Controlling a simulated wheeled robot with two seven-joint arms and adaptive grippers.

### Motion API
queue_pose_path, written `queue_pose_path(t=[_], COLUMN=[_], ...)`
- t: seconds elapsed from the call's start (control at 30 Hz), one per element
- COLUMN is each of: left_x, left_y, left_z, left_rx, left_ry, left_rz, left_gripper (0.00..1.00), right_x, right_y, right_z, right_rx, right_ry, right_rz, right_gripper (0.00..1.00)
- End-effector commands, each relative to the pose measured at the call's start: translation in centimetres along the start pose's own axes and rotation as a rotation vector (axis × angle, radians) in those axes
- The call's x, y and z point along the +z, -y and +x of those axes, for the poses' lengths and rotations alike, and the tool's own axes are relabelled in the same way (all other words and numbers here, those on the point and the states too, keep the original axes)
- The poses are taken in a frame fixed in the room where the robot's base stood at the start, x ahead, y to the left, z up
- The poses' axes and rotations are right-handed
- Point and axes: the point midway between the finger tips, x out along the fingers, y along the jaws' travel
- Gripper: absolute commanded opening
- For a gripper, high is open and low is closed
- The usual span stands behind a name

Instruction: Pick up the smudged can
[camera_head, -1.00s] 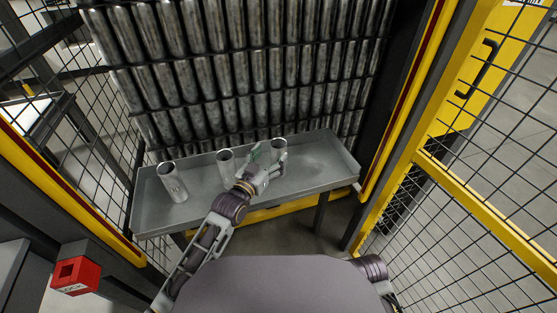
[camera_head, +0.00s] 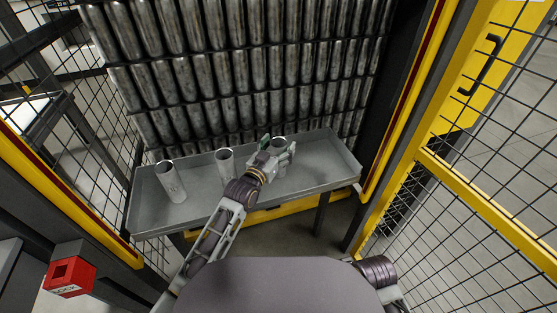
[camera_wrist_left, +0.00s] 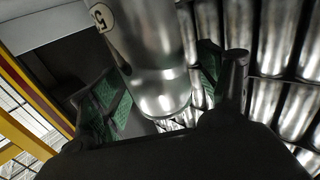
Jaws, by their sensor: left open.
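Three silvery cans stand upright in the grey tray (camera_head: 325,163): a left can (camera_head: 172,184), a middle can (camera_head: 225,165) and a right can (camera_head: 278,140). My left gripper (camera_head: 277,150) is open at the right can and partly hides it. In the left wrist view, a shiny can (camera_wrist_left: 150,45) lies between the open fingers with green pads; a round printed mark shows on its side. Whether the fingers touch it I cannot tell. The left can has a dark mark on its side; I cannot make out which can is smudged. My right gripper is out of view.
Rows of stacked metal cans (camera_head: 240,70) rise behind the tray. Yellow posts (camera_head: 410,110) and wire mesh fence stand on both sides. A red block (camera_head: 70,277) is at lower left. The tray's right end is bare.

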Motion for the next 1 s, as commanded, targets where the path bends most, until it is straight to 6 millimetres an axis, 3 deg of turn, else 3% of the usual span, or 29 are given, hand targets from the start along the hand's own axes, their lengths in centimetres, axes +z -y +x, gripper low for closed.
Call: queue_pose_path(t=[0.3,0.6,1.0], left_x=[-0.01,-0.01,-0.18], left_y=[0.00,0.00,0.00], left_z=[-0.02,-0.03,-0.03], left_rx=[0.000,0.000,0.000], left_ry=[0.000,0.000,0.000], left_rz=[0.000,0.000,0.000], left_gripper=[0.76,0.40,0.40], right_x=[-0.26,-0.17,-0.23], right_y=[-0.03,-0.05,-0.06], right_z=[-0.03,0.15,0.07], right_rx=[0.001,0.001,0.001], right_ry=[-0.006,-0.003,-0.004], right_rz=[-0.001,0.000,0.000], right_gripper=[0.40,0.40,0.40])
